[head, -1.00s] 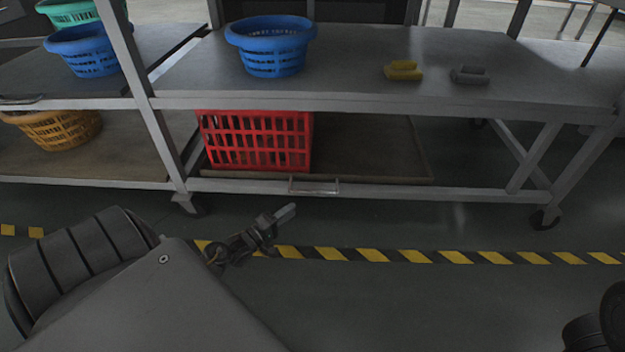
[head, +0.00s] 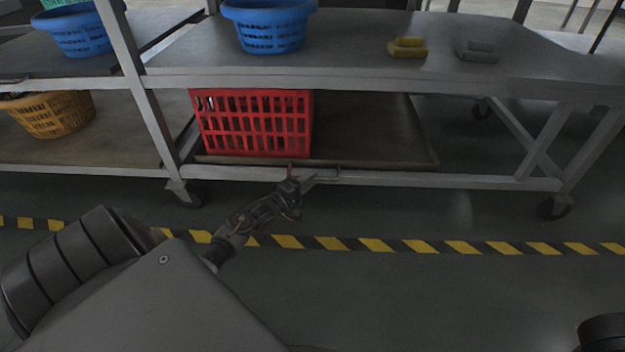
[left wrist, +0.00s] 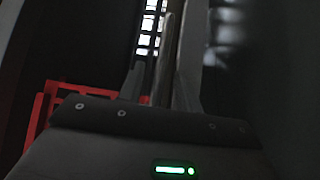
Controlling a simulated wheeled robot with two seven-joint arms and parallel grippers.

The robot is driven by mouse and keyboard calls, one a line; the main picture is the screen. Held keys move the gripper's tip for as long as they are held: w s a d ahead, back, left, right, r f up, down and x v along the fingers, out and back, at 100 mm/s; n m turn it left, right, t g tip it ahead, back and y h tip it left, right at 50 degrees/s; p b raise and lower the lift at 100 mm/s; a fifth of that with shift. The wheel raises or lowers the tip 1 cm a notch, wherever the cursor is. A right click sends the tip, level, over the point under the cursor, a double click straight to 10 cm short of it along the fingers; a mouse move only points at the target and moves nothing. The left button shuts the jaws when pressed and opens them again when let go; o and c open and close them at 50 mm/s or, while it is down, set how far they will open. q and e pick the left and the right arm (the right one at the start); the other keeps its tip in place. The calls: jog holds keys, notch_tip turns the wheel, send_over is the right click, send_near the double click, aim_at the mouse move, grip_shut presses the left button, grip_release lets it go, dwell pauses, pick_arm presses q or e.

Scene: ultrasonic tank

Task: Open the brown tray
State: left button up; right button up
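The brown tray (head: 375,140) lies flat on the lower shelf of the grey metal table. Its front edge is close behind the table's lower front rail. A red slatted crate (head: 255,125) stands on its left part. My left gripper (head: 308,176) is at the rail, where the tray's metal handle is, and covers most of the handle. Its fingers look spread apart in the head view. In the left wrist view the two fingers (left wrist: 160,85) stand apart with a narrow bar between them; contact cannot be told. My right gripper is not in view.
A blue basket (head: 270,28), a yellow block (head: 407,48) and a grey block (head: 478,51) are on the table top. An orange basket (head: 50,112) sits on the left table's lower shelf. The floor in front, with its yellow-black stripe (head: 420,246), is clear.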

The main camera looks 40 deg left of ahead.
pick_arm(q)
jog(key=shift+w+r, duration=0.1)
jog(key=shift+w, duration=0.35)
